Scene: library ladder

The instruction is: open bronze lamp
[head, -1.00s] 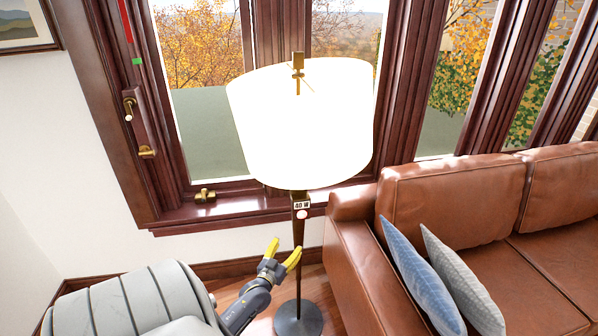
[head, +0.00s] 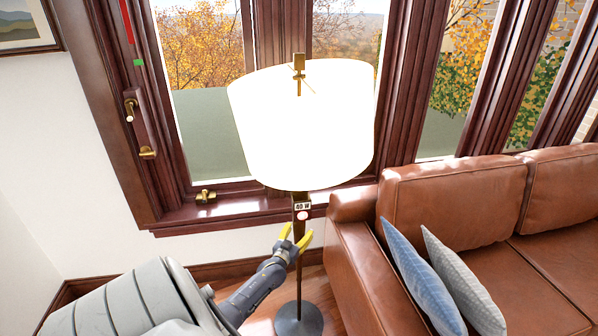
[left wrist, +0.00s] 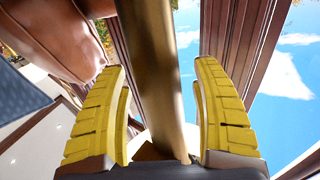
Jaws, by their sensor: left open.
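The bronze lamp is a floor lamp with a glowing white drum shade (head: 303,125), a slim dark bronze pole (head: 299,275) and a round dark base (head: 299,320). A small "40 W" tag (head: 302,206) and a round pale knob (head: 303,215) sit on the pole just below the shade. My left gripper (head: 295,235) has yellow fingers, is open, and is at the pole a little below the knob. In the left wrist view the bronze pole (left wrist: 152,70) runs between the two open fingers (left wrist: 165,110), with gaps on both sides. My right gripper is not in view.
A brown leather sofa (head: 470,205) with blue and grey cushions stands close to the right of the lamp. A wood-framed window and its sill (head: 235,208) are behind it. Bare floor (head: 262,300) shows around the base.

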